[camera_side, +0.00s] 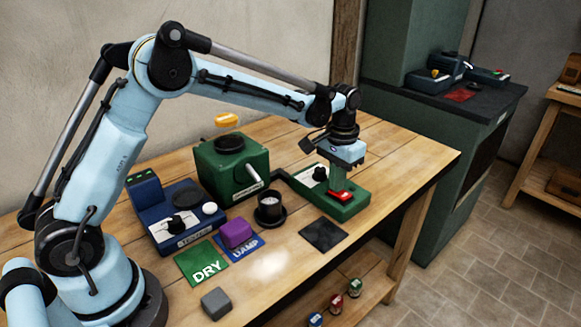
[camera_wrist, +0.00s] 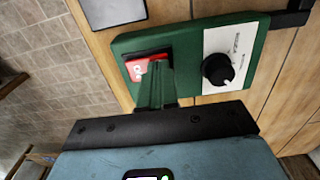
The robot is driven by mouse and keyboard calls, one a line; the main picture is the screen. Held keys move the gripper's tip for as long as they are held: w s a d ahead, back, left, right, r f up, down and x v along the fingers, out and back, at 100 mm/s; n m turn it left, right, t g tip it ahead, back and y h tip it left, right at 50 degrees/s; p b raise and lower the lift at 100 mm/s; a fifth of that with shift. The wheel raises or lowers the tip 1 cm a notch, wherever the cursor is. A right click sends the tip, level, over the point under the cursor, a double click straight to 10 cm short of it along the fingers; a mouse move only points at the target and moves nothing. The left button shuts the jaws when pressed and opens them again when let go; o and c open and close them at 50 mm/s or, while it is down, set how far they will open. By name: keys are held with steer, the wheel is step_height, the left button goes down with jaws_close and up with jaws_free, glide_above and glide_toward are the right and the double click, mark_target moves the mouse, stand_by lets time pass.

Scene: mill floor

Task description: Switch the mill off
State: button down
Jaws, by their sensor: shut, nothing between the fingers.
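The green mill (camera_side: 222,182) stands on the bench, with a black hopper on top and a light-coloured spout or lever on its front. To its right lies a green control box (camera_side: 352,209) with a red switch (camera_side: 337,197), a white plate and a black dial. In the wrist view, the red switch (camera_wrist: 138,69) shows pale lettering, and the dial (camera_wrist: 218,69) is to its right. My gripper (camera_side: 340,183) is shut and empty, pointing down at the switch. In the wrist view my fingertips (camera_wrist: 157,70) cover part of the switch; I cannot tell whether they touch it.
A black cup (camera_side: 269,209) stands in front of the mill. A blue tester (camera_side: 178,213), a green DRY mat (camera_side: 203,264), a purple block (camera_side: 238,233) on a blue DAMP mat, and a grey block (camera_side: 216,303) are nearby. A dark square (camera_side: 323,234) lies before the control box.

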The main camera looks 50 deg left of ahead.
step_height(320, 180, up, 7)
stand_by(0.9)
steer(key=s+a+r+t, duration=0.25)
steer(key=s+r, duration=0.25)
steer(key=s, duration=0.4)
steer(key=s+f+t, duration=0.3)
steer(key=s+t, duration=0.1)
steer(key=s, duration=0.7)
steer(key=shift+a+f+t, duration=0.15)
steer(key=shift+a+t, duration=0.2)
steer(key=shift+a, duration=0.1)
